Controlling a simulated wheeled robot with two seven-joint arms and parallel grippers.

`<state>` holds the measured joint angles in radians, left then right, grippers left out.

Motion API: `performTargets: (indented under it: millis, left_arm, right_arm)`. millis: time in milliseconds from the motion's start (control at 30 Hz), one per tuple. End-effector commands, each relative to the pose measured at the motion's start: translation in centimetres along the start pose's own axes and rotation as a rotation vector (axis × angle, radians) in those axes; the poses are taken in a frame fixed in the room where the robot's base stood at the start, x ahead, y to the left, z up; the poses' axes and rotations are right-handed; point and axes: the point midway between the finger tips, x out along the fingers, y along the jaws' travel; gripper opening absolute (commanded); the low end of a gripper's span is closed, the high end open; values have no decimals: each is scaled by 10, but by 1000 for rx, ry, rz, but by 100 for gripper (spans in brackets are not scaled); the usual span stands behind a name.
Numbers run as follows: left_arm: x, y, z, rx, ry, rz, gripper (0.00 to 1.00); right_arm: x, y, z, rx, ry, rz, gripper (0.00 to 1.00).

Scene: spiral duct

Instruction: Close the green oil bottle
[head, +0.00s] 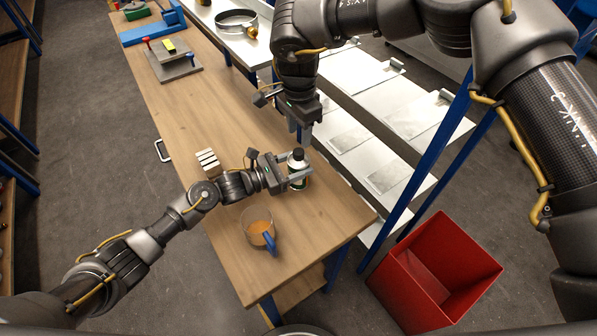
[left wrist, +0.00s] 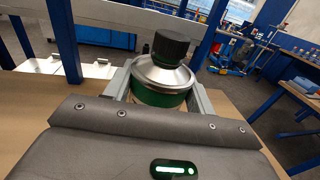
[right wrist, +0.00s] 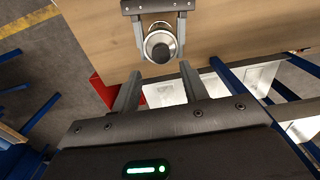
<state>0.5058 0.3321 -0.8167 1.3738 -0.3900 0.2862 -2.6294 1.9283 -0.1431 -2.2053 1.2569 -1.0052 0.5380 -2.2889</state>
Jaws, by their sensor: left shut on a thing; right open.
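The green oil bottle (head: 298,165) stands upright near the right edge of the wooden table. It has a silver shoulder and a green body (left wrist: 160,98). A black cap (left wrist: 171,46) sits on top; whether it is tight I cannot tell. My left gripper (head: 293,178) is shut around the bottle's body, one finger on each side. My right gripper (head: 303,134) is open and empty, just above the cap and pointing down. In the right wrist view the bottle top (right wrist: 160,45) is beyond the open fingers, apart from them.
A glass mug (head: 258,228) with amber liquid and a blue handle stands on the table (head: 300,240) near my left arm. A pale ribbed block (head: 207,161) lies behind that arm. A red bin (head: 435,268) is on the floor at right. White shelving runs alongside.

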Motion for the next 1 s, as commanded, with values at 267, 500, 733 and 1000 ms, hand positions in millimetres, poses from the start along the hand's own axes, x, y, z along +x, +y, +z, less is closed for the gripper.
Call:
performTargets:
  millis: [267, 500, 733, 1000]
  left_arm:
    - [0, 0, 0, 0, 1, 0, 0]
    - [0, 0, 0, 0, 1, 1, 0]
    - [0, 0, 0, 0, 1, 1, 0]
    - [0, 0, 0, 0, 1, 0, 0]
  right_arm:
    - [42, 0, 0, 1, -1, 2, 44]
    - [61, 0, 0, 1, 0, 0, 44]
    - [63, 0, 0, 0, 0, 0, 44]
    - [63, 0, 0, 0, 0, 0, 22]
